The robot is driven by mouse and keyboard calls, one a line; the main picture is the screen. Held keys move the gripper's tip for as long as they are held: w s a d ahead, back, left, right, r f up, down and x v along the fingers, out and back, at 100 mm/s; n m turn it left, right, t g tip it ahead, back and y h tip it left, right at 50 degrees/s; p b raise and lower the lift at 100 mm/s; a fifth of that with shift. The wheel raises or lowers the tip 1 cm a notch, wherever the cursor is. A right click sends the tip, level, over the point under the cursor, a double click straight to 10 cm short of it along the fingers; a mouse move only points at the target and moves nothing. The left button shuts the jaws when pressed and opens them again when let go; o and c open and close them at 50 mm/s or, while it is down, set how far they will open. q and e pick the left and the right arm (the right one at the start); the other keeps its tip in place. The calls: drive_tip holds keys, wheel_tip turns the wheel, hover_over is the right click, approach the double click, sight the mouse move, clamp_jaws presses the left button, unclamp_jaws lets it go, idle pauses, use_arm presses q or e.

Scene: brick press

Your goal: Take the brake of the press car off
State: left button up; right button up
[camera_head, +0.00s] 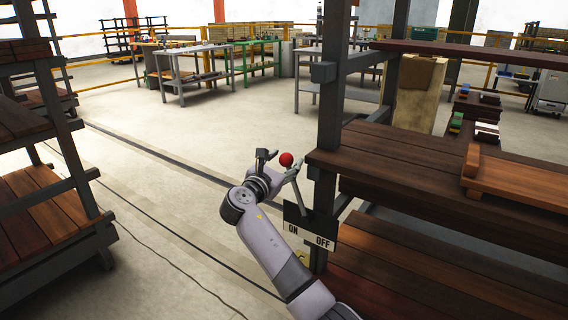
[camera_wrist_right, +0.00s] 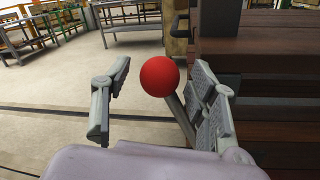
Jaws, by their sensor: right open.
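The brake lever is a grey rod with a red ball knob (camera_head: 286,159). It rises from a dark plate marked ON and OFF (camera_head: 309,228) on the side of the wooden-shelved rack, and it leans left, toward the ON side. My right gripper (camera_head: 279,163) is open at the knob. In the right wrist view the red knob (camera_wrist_right: 160,76) shows between the open fingers of the right gripper (camera_wrist_right: 160,98), nearer the right finger. The rod runs down beside that finger; I cannot tell whether they touch. My left gripper is not in view.
The shelved rack (camera_head: 430,192) stands close on the right, with a dark upright by the lever. Another shelved rack (camera_head: 45,190) stands at the left. A floor rail (camera_head: 160,155) crosses the open floor between them. Workbenches (camera_head: 190,72) stand farther back.

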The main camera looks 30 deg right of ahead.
drive_tip(key=shift+c, duration=0.4)
drive_tip(key=shift+a, duration=0.1)
clamp_jaws()
